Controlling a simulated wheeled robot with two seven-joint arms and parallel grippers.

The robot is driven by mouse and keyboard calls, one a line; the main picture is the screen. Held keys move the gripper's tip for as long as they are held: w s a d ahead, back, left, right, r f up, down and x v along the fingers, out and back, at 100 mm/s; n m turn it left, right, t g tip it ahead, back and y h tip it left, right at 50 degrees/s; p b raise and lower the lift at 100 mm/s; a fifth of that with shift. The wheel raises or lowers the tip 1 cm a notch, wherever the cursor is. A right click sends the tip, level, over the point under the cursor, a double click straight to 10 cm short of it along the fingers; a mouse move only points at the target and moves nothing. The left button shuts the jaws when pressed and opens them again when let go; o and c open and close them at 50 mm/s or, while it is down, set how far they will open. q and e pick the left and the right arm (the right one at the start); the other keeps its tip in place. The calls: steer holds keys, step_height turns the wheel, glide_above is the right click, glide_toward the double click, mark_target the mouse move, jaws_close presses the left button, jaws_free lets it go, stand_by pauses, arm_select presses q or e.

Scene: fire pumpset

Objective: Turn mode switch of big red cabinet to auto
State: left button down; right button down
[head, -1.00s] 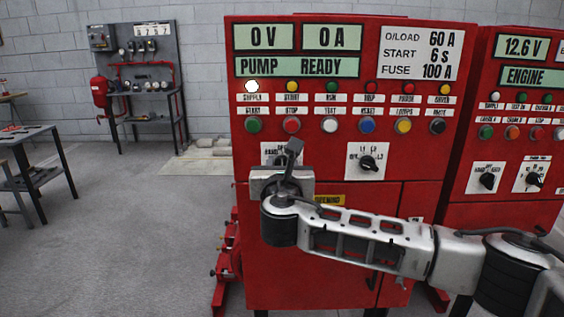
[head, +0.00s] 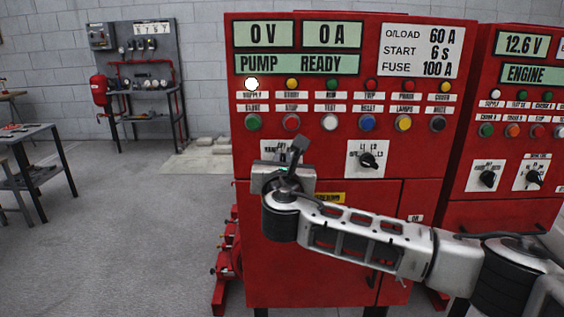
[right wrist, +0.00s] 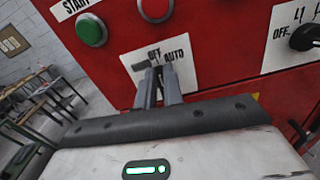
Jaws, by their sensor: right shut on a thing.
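The big red cabinet (head: 330,235) stands in front of me, with displays, lamps and a row of push buttons. Its mode switch plate (right wrist: 187,75), white with "OFF" and "AUTO" labels, shows in the right wrist view; in the head view its upper edge shows above my wrist. My right gripper (right wrist: 159,90) is at this plate, with its two fingers close together and shut on the switch knob. The fingers hide most of the knob, so I cannot tell its exact setting. My left gripper is not in view.
A second black selector (head: 367,161) sits to the right on the same cabinet. A smaller red cabinet (head: 510,205) with its own switches stands close on the right. Dark tables (head: 35,165) stand at the left, with open floor between.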

steer(key=shift+d+f+m+b, duration=0.1)
steer(key=shift+d+m+b, duration=0.15)
steer(key=shift+m, duration=1.05)
steer(key=shift+d+f+m+b, duration=0.1)
steer(key=shift+m+b, duration=0.2)
steer(key=shift+m, duration=1)
steer(key=shift+d+f+m+b, duration=0.1)
steer(key=shift+d+m+b, duration=0.15)
steer(key=shift+m, duration=1.05)
steer(key=c, duration=1.5)
jaws_free()
steer(key=s+b, duration=0.1)
steer(key=s, duration=1.5)
